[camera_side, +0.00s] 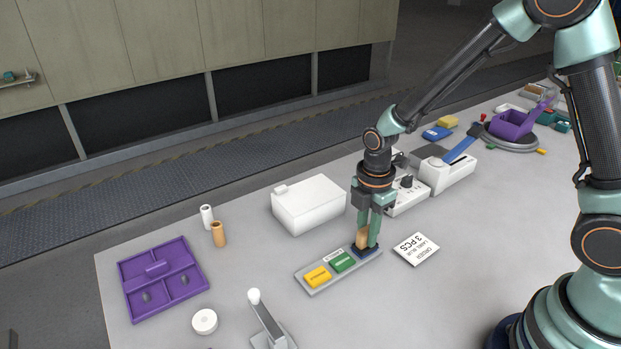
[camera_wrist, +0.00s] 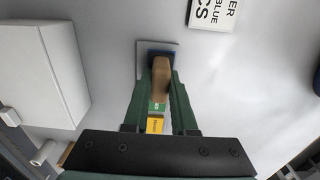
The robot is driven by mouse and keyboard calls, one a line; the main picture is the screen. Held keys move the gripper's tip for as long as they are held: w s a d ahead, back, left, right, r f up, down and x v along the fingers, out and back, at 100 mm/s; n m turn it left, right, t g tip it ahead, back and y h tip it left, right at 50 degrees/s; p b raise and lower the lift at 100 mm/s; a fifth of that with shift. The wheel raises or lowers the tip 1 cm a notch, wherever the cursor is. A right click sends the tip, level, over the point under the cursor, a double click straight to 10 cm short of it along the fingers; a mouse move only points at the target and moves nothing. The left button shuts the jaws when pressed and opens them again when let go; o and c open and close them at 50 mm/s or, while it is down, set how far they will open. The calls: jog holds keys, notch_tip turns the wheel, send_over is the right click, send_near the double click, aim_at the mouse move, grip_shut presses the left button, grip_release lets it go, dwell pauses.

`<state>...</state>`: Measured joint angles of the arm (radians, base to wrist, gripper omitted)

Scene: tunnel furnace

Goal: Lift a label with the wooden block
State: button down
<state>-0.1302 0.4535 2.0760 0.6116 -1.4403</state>
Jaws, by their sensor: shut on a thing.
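My gripper (camera_side: 368,243) is shut on the wooden block (camera_side: 361,238), a tan piece held upright between its green fingers. The block also shows in the wrist view (camera_wrist: 161,75). It is over the blue label stack (camera_side: 367,251) at the right end of a grey tray (camera_side: 310,291); I cannot tell if it touches the label. A green stack (camera_side: 342,261) and a yellow stack (camera_side: 318,277) lie to its left on the tray. The order card (camera_side: 416,249), reading label blue, 3 pcs, lies right of the tray.
A white box (camera_side: 308,204) stands behind the tray. A white device (camera_side: 447,172) with a blue lever is at the back right. The table in front is clear.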

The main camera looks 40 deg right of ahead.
jog(key=shift+r, duration=3.5)
jog(key=shift+w, duration=0.1)
